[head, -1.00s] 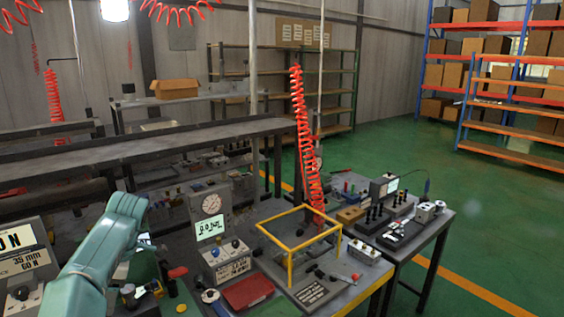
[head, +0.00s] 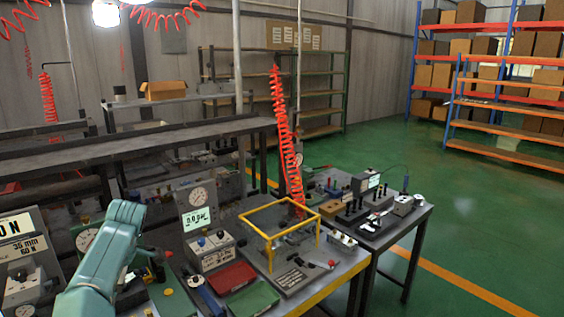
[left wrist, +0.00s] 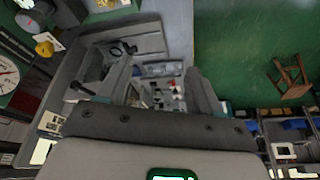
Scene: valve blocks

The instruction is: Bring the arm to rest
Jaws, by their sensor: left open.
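My left arm (head: 105,255) comes in teal from the lower left of the head view, bent at a joint near the gauges. Its gripper is not seen there. In the left wrist view my left gripper (left wrist: 162,82) shows two dark fingers spread wide apart. I see nothing held between them; grey equipment and small parts show in the gap, below the fingers. My right arm and gripper are in neither view.
A workbench holds a yellow frame (head: 278,228), a gauge box (head: 197,208), a red tray (head: 232,278) and a green tray (head: 254,299). A red coiled hose (head: 285,135) hangs behind. Green floor (head: 500,230) is open at right.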

